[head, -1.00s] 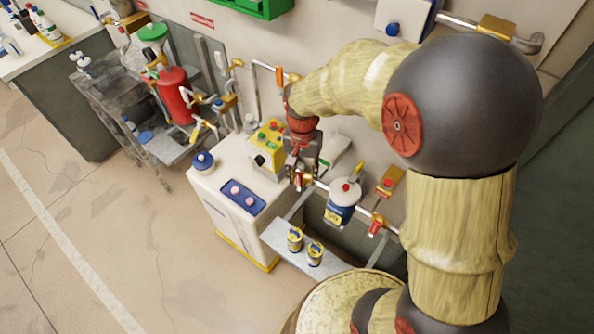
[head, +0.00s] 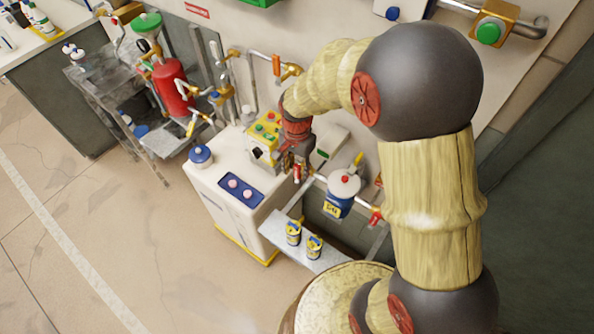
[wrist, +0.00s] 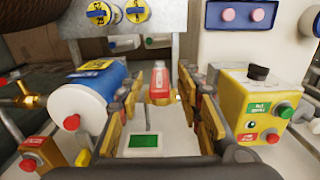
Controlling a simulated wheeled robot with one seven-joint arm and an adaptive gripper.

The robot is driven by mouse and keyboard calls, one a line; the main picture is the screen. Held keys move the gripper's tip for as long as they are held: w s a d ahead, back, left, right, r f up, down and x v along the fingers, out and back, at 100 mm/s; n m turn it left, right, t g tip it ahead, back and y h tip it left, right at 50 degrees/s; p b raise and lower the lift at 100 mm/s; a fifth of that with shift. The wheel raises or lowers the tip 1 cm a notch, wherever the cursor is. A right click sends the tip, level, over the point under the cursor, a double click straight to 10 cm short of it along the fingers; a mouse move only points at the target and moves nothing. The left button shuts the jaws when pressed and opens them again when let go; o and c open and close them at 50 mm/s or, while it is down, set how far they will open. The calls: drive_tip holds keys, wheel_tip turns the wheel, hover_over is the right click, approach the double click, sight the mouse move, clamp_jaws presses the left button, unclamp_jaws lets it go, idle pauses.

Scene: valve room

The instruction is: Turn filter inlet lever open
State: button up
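A red lever (wrist: 160,82) with a paler end shows in the wrist view, between my fingers. The blue and white filter canister (wrist: 88,97) lies left of it in the wrist view; in the head view the canister (head: 341,192) hangs on the pipe, right of my gripper (head: 297,165). In the wrist view my gripper (wrist: 162,85) is open, one finger on each side of the red lever, with visible gaps. Whether a finger touches the lever is unclear. Another red lever (head: 375,216) is on the pipe right of the canister. No label on the lever is readable.
A yellow button box (wrist: 255,108) stands close to the right finger in the wrist view. A yellow box with a red button (wrist: 40,152) is at left. Two small cans (head: 293,233) (head: 314,247) stand on a grey shelf (head: 325,260). A white cabinet (head: 220,205) is beside it.

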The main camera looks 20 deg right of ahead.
drive_tip(key=shift+f, duration=0.25)
drive_tip(key=shift+c, duration=0.6)
drive_tip(key=c, duration=0.7)
clamp_jaws()
